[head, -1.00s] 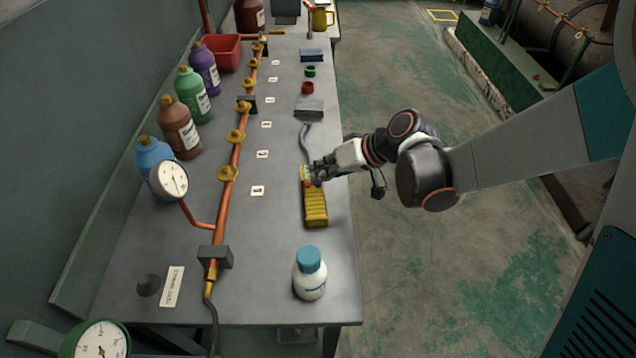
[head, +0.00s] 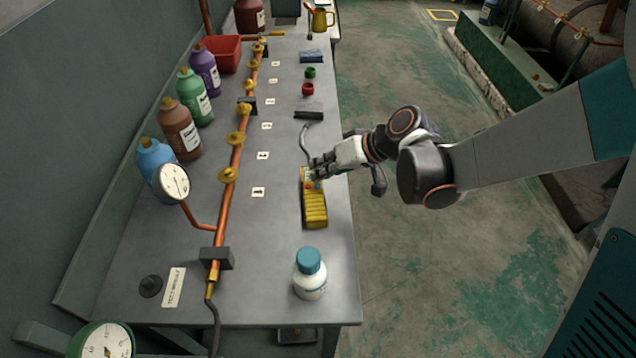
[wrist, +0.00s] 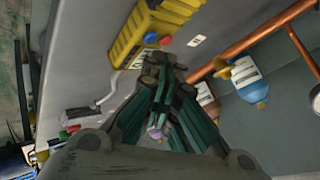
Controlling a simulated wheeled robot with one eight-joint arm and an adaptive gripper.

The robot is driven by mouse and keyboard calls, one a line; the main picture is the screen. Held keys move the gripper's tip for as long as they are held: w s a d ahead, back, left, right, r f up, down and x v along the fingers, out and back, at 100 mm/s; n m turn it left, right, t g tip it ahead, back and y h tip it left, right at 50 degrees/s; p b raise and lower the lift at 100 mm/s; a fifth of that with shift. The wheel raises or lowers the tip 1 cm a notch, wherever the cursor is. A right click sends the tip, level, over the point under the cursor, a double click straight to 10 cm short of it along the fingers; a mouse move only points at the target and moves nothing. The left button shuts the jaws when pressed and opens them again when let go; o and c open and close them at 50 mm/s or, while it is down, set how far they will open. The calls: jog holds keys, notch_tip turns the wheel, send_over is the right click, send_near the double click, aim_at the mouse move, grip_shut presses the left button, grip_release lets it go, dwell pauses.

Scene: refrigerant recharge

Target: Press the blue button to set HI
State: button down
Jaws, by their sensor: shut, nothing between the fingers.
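The yellow handheld device (head: 314,208) lies on the grey bench, its ribbed end toward the near edge. A red button (head: 309,187) and the blue button (head: 318,186) sit side by side near its far end.
A copper pipe (head: 236,150) with several brass valves runs along the bench. A gauge (head: 174,183) and several bottles stand left of it. A white bottle with a blue cap (head: 310,275) stands nearer. A grey cable (head: 304,140) lies behind the device. Bench space around the device is clear.

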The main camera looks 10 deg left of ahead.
aim_at(321, 184)
notch_tip(321, 184, up, 5)
jog(key=p, duration=0.3)
jog(key=shift+p, duration=0.3)
dwell(0.7)
jog(key=s+d+r+m+t+h, duration=0.1)
jog(key=d+r+m+t+h, duration=0.1)
jog(key=d+r, duration=0.35)
jog(key=s+d+r+m+t+h, duration=0.1)
jog(key=d+r+h, duration=0.1)
jog(key=d, duration=0.7)
jog(key=s+d+r+m+t+h, duration=0.2)
jog(key=s+d+h, duration=0.3)
jog(key=s+d, duration=0.8)
jog(key=d+r+m, duration=0.1)
jog(key=d, duration=0.2)
jog(key=shift+d+m, duration=0.2)
jog(key=shift+m, duration=0.2)
